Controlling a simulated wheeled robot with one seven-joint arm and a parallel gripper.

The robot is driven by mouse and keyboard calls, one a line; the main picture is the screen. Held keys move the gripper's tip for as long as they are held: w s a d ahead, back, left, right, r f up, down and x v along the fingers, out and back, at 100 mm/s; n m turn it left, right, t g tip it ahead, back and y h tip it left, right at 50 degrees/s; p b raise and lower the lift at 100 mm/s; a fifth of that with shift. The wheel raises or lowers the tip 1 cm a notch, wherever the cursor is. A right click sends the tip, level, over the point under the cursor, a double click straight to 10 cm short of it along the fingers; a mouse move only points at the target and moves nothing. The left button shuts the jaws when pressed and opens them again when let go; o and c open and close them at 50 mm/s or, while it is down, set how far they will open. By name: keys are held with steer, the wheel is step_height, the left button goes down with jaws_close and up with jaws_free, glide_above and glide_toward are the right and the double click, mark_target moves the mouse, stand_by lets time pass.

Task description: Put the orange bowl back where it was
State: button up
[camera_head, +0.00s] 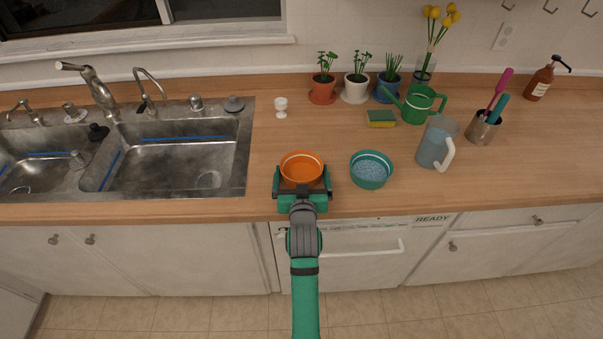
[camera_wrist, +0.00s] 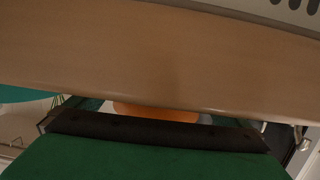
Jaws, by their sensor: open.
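The orange bowl (camera_head: 302,167) sits upright at the front of the wooden counter, left of the teal bowl. My gripper (camera_head: 302,182) is open at the counter's front edge, with its two fingers on either side of the orange bowl's near part. Whether either finger touches the bowl cannot be told. In the wrist view only a strip of the orange bowl (camera_wrist: 155,112) shows; a brown surface and the dark gripper bar hide the rest.
A teal bowl (camera_head: 371,170) with bluish contents stands close to the right. The sink (camera_head: 180,155) is left; counter behind the orange bowl is clear.

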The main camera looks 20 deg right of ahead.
steer(key=v, duration=1.2)
steer(key=shift+r, duration=0.1)
